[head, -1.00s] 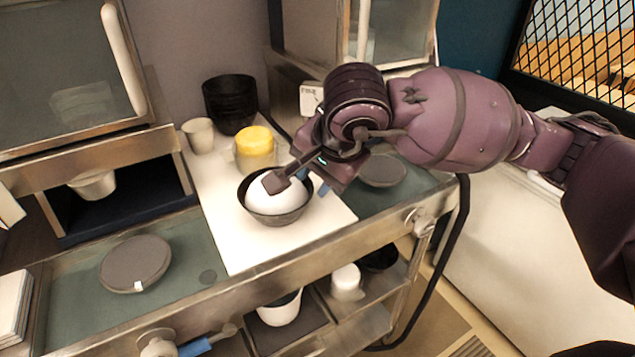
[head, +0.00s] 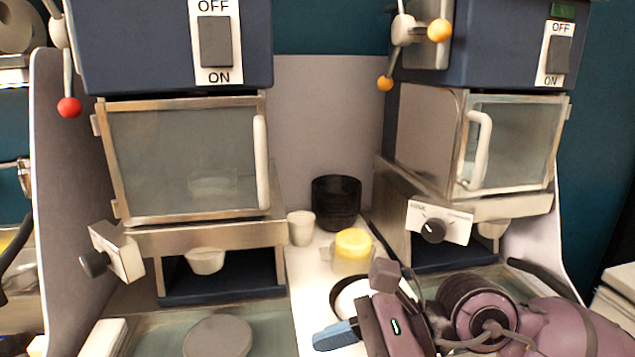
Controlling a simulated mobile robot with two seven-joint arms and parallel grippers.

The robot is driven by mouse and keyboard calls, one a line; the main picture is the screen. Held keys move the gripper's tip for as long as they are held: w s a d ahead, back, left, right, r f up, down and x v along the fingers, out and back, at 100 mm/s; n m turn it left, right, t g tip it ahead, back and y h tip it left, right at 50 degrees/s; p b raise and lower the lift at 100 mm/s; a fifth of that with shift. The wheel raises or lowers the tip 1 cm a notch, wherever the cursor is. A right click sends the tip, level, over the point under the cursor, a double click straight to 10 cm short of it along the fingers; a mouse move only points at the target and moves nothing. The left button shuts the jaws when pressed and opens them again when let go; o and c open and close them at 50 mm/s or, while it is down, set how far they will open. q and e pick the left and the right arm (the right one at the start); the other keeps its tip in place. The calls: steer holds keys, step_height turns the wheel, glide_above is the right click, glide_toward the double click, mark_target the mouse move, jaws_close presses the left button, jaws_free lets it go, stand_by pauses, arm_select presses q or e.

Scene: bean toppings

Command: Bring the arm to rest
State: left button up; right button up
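My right gripper (head: 361,304) comes in from the lower right, low in the head view. Its dark fingertip and its blue-tipped finger stand apart, and I see nothing held between them. Behind it is a dark bowl (head: 335,289) with white contents, on the white counter top (head: 305,300). The gripper hides much of the bowl; I cannot tell whether they touch. My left gripper is not in view.
A yellow-topped container (head: 353,250), a small pale cup (head: 301,228) and a black container (head: 337,202) stand behind the bowl. Two dispensers with glass doors (head: 185,165) (head: 512,145) flank the counter. A round grey plate (head: 218,338) lies at the lower left.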

steer(key=w+d+r+m+t+y, duration=0.1)
steer(key=d+r+m+t+y, duration=0.1)
steer(key=r+m+t+y, duration=0.45)
steer(key=w+d+r+m+t+y, duration=0.1)
steer(key=d+m+t+y, duration=0.15)
steer(key=m, duration=0.65)
steer(key=w+d+f+m+t+h, duration=0.35)
steer(key=d+m+t+h, duration=0.3)
steer(key=m+h, duration=0.5)
steer(key=w+d+f+m+t+h, duration=0.2)
steer(key=d+f+m+t+h, duration=0.45)
steer(key=m, duration=0.85)
steer(key=s+d+f+m+g+h, duration=0.3)
steer(key=d+f+m+g+h, duration=0.1)
steer(key=f+m, duration=0.15)
steer(key=s+d+f+m+g+h, duration=0.3)
steer(key=f+m+g+h, duration=0.15)
steer(key=f, duration=0.25)
steer(key=s+d+f+m+g+y, duration=0.1)
steer(key=s+f+m+g+y, duration=0.2)
steer(key=s+f+m+g, duration=0.75)
step_height(320, 180, down, 11)
steer(key=w+n+t, duration=0.2)
steer(key=n+t, duration=0.3)
steer(key=t, duration=0.4)
steer(key=shift+w+f+n, duration=0.2)
steer(key=shift+w+n, duration=0.15)
steer(key=shift+w, duration=0.05)
